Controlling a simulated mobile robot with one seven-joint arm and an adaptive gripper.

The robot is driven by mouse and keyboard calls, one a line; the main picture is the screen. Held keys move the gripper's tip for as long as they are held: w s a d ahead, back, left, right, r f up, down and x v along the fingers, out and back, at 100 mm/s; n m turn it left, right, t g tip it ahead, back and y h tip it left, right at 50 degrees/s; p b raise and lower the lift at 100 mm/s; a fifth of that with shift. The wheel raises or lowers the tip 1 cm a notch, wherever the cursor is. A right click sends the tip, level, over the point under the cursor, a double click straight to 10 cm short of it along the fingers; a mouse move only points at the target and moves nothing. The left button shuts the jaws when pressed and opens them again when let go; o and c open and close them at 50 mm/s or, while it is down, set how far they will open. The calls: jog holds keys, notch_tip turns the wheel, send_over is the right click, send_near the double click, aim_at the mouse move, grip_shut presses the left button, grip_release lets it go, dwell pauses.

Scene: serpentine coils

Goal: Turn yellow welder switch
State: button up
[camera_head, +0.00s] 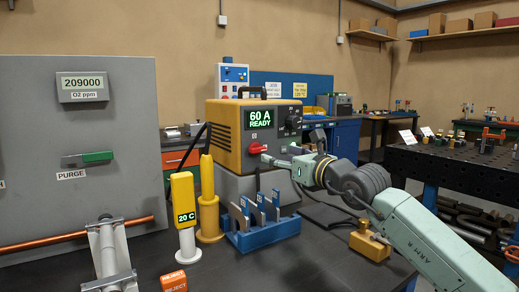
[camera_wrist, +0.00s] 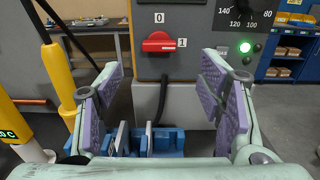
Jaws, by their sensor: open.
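The yellow welder (camera_head: 228,138) stands on a grey block at the back of the bench, its screen reading 60 A READY. Its red switch (camera_wrist: 158,43) lies horizontally on the dark front panel, between marks 0 and 1, with the handle pointing toward the 1. The switch also shows in the head view (camera_head: 257,148). My gripper (camera_wrist: 165,88) is open and empty, its two purple-padded fingers spread wide. In the wrist view the switch appears above and between the fingertips, apart from them. In the head view my gripper (camera_head: 272,160) is just right of and below the switch.
A blue rack (camera_head: 262,236) with several grey plates stands below the welder. A yellow thermometer (camera_head: 184,208) reading 20 C and a yellow torch holder (camera_head: 209,215) stand to its left. A yellow block (camera_head: 370,243) lies right. A grey panel (camera_head: 120,120) with a PURGE lever fills the left.

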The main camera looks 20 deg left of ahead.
aim_at(260, 149)
jog(key=p+x, duration=0.2)
jog(key=x, duration=0.7)
jog(key=shift+p, duration=0.3)
jog(key=shift+c, duration=0.2)
jog(key=c, duration=1.1)
